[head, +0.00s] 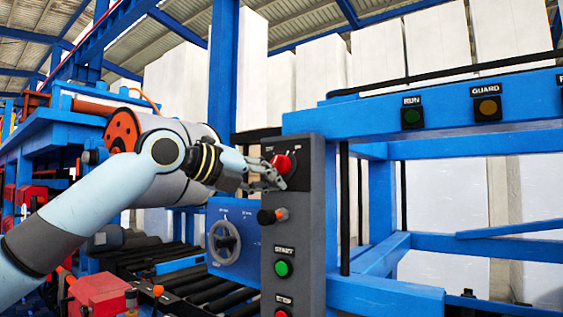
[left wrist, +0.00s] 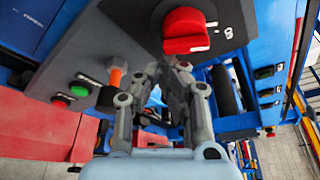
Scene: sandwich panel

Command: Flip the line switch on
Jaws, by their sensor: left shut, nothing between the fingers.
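A red rotary switch knob (head: 284,163) sits near the top of a grey control panel (head: 308,230). I cannot tell whether the fingers touch the knob. The knob's label is partly hidden and too small to read. My right gripper is out of view.
Below the knob are an orange-tipped selector (head: 275,215), a green START button (head: 283,268) and a red STOP button (head: 282,312). A blue box with a handwheel (head: 224,242) stands left of the panel. Blue beams with RUN (head: 412,114) and GUARD (head: 487,107) lamps lie to the right.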

